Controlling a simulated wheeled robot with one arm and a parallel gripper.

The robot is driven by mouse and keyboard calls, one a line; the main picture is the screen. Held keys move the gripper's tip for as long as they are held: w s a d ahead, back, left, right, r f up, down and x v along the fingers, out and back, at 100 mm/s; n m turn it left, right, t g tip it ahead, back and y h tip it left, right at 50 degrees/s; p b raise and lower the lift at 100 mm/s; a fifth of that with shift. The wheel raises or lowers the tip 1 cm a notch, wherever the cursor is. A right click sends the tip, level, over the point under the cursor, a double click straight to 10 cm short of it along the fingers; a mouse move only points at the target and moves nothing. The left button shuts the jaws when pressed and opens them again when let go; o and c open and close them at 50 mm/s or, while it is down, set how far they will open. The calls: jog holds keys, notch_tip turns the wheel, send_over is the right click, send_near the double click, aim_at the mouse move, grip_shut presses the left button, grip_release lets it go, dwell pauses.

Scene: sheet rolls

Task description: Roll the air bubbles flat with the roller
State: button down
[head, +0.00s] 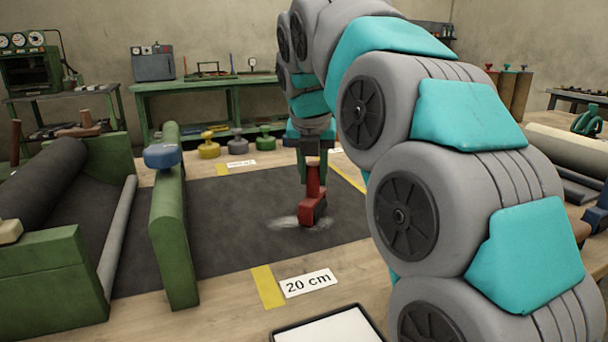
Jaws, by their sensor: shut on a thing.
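A dark grey sheet (225,225) lies flat on the wooden bench, running from the green roll stand on the left. My gripper (313,160) is shut on the upright handle of a red roller (313,207). The roller's head is low over the sheet and appears to touch it. A pale, raised-looking patch (285,222), which may be an air bubble, shows beside and under the roller. My arm hides the right part of the sheet, so I cannot tell whether other bubbles are there.
A green bar (172,220) with a blue knob stands across the sheet at left. The green roll stand (50,270) holds a dark roll (45,185). A "20 cm" label (308,283) and white tray (330,328) lie in front. Several weights (237,142) stand behind.

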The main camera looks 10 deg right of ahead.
jog(key=d, duration=0.2)
jog(key=w+d, duration=0.1)
jog(key=d, duration=0.1)
jog(key=shift+d, duration=0.15)
dwell(0.4)
jog(key=shift+w, duration=0.1)
notch_tip(320, 180, up, 6)
dwell(0.6)
jog(key=shift+r, duration=0.1)
